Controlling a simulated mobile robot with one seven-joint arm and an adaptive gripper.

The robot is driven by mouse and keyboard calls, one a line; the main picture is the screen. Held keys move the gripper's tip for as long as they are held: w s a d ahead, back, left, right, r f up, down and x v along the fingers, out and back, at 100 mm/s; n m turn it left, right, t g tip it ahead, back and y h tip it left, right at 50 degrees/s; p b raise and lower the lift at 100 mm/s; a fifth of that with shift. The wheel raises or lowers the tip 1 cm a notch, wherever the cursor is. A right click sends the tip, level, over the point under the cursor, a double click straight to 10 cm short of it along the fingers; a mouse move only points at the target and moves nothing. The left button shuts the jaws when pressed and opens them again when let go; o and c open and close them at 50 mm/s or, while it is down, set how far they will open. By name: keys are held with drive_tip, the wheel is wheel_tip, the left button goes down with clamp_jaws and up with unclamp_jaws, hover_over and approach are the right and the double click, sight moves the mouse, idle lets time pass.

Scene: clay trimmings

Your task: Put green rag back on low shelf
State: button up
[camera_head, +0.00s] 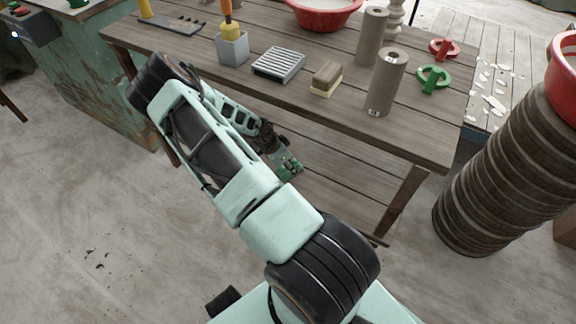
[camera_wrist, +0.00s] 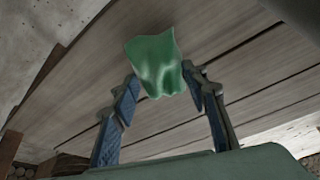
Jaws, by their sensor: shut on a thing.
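The green rag (camera_wrist: 156,62) is pinched between the two fingertips of my gripper (camera_wrist: 160,84) in the wrist view, its upper part spreading out past them. In the head view a small green patch of the rag (camera_head: 290,167) shows at the end of my gripper (camera_head: 280,155). The gripper is at the table's front edge, over the low shelf (camera_head: 340,197) of wooden planks. Planks also fill the background behind the rag in the wrist view. I cannot tell whether the rag touches them.
The table top (camera_head: 200,55) above holds a grey cup (camera_head: 232,49) with tools, a ribbed block (camera_head: 278,65), a brush (camera_head: 326,78), grey cylinders (camera_head: 387,82) and a red bowl (camera_head: 325,10). A table leg (camera_head: 405,200) stands right of the shelf. A ribbed column (camera_head: 510,170) stands farther right.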

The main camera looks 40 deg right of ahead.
drive_tip(key=o, duration=1)
drive_tip(key=shift+o, duration=0.2)
drive_tip(key=p+v, duration=0.4)
drive_tip(key=v, duration=0.8)
